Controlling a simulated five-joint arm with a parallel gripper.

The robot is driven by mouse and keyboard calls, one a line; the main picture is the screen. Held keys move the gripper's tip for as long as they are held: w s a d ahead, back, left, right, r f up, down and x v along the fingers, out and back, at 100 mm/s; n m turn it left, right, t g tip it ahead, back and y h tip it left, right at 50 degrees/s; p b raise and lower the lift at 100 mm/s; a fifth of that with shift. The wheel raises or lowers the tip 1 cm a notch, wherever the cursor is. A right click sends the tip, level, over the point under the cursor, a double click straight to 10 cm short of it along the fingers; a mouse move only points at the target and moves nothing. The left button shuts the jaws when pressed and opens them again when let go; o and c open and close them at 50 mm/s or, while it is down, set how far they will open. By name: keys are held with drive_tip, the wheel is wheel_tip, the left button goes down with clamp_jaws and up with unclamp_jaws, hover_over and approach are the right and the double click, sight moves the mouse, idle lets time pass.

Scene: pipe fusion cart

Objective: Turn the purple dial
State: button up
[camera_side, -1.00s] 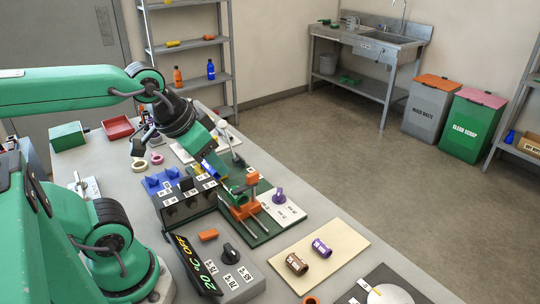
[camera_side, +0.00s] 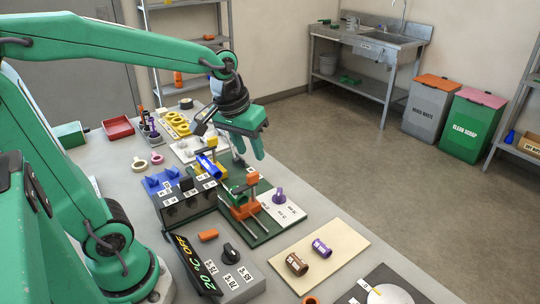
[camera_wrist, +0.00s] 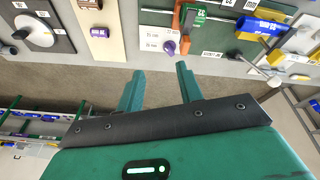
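The purple dial (camera_side: 278,196) stands on a white labelled plate (camera_side: 282,212) at the right end of the green fixture. It also shows in the wrist view (camera_wrist: 169,47), just beyond my fingertips. My gripper (camera_side: 250,153) points down above and behind the dial in the side view, apart from it. In the wrist view my gripper (camera_wrist: 159,69) has its two green fingers spread with nothing between them.
An orange clamp (camera_side: 243,200) with rails stands left of the dial. A blue pipe piece (camera_side: 208,165) sits behind it. A black knob (camera_side: 230,253) is on the grey control box. A cream board with brown (camera_side: 297,264) and purple (camera_side: 322,248) fittings lies in front.

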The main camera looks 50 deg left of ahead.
drive_tip(key=w+a+f+n+g, duration=0.2)
drive_tip(key=w+f+n, duration=0.1)
drive_tip(key=w+f, duration=0.25)
drive_tip(key=n+g, duration=0.1)
drive_tip(key=n, duration=0.1)
hover_over(279, 191)
wheel_tip(279, 191, down, 7)
drive_tip(key=shift+w+r, duration=0.1)
drive_tip(key=shift+f, duration=3.9)
clamp_jaws()
